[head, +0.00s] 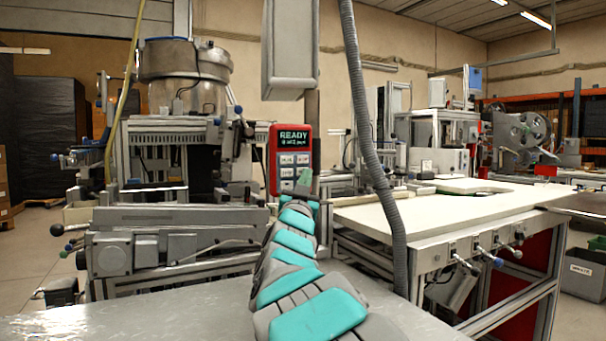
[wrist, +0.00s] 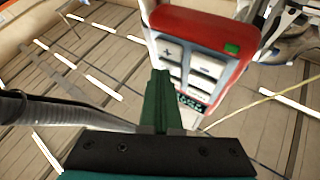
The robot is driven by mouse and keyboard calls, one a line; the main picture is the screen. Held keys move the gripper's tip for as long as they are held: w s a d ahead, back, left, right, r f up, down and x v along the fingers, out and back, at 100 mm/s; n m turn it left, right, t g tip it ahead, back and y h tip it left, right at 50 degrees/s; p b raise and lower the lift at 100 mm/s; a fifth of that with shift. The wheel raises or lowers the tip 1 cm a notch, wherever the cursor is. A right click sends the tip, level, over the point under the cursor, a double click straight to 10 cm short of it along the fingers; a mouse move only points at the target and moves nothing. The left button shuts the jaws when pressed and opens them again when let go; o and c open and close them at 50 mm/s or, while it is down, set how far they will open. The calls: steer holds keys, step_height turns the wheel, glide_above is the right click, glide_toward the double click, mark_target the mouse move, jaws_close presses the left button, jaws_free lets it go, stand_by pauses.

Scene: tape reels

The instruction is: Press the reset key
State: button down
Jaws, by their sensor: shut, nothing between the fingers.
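A red control panel (head: 282,135) with a dark screen reading READY hangs on a post in the head view. Below the screen are several pale keys (head: 287,159); their labels are too small to read there, so I cannot tell which is the reset key. In the wrist view the panel (wrist: 205,25) appears turned over, with a plus key (wrist: 170,50) and a minus key (wrist: 207,66) visible. My gripper (head: 305,179) is shut and empty at the panel's lower right. In the wrist view its green fingers (wrist: 160,78) overlap the keypad's left edge; contact is unclear.
A grey hose (head: 365,120) hangs just right of the panel. A white worktable (head: 440,207) stands to the right, and a metal bowl machine (head: 185,75) to the left. A bare metal surface (head: 150,300) lies in front.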

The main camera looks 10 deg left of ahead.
steer(key=shift+s+d+b, duration=0.35)
steer(key=shift+s+d, duration=0.05)
steer(key=shift+s, duration=0.15)
steer(key=shift+s+d+b, duration=0.7)
steer(key=shift+s, duration=0.35)
steer(key=shift+s+d+b, duration=0.65)
steer(key=shift+s, duration=0.35)
